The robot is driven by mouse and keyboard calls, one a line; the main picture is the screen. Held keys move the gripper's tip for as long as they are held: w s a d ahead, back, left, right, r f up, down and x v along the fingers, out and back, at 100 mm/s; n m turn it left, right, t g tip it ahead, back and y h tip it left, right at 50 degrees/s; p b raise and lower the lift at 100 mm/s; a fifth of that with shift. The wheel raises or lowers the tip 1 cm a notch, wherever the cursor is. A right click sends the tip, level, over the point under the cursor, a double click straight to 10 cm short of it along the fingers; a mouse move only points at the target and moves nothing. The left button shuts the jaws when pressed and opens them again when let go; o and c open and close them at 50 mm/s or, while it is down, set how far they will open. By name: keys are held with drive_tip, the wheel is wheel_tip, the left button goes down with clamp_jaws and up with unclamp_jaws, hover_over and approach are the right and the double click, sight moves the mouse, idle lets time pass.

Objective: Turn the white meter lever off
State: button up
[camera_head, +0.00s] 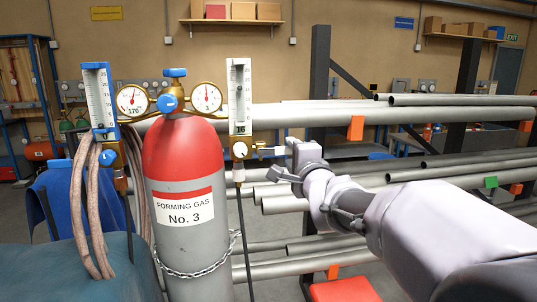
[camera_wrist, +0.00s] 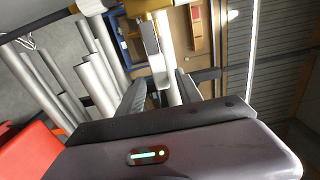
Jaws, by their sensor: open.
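The white meter (camera_head: 240,95) stands upright to the right of the gas cylinder in the head view, with a brass block and a white round dial or knob (camera_head: 240,150) at its foot. A small metal fitting sticks out to its right, where the lever appears to be; its exact angle is too small to tell. My gripper (camera_head: 276,152) is just right of this fitting, pointing left at it. In the wrist view my gripper (camera_wrist: 160,88) is open, its two dark fingers apart, with a pale upright part between and beyond them. Contact cannot be told.
The red-topped gas cylinder (camera_head: 183,195) with two round gauges stands left of the white meter. A blue meter (camera_head: 100,95) and looped hoses (camera_head: 88,205) are farther left. Racked metal pipes (camera_head: 430,115) lie behind my arm. A red box (camera_head: 343,290) is below.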

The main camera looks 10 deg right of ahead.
drive_tip(key=s+p, duration=0.3)
drive_tip(key=s, duration=1.4)
drive_tip(key=shift+s, duration=0.25)
drive_tip(key=s+a+f+n+g, duration=0.2)
drive_tip(key=s+f+n+g, duration=0.6)
drive_tip(key=s+f, duration=0.45)
drive_tip(key=s+a+f+n+g+y, duration=0.2)
drive_tip(key=s+a+f+n+g, duration=0.2)
drive_tip(key=s+a+f+n, duration=0.1)
drive_tip(key=s+a+f, duration=0.1)
drive_tip(key=s, duration=0.1)
drive_tip(key=shift+s+a+n, duration=0.15)
drive_tip(key=shift+s+n, duration=0.25)
drive_tip(key=shift+r, duration=0.1)
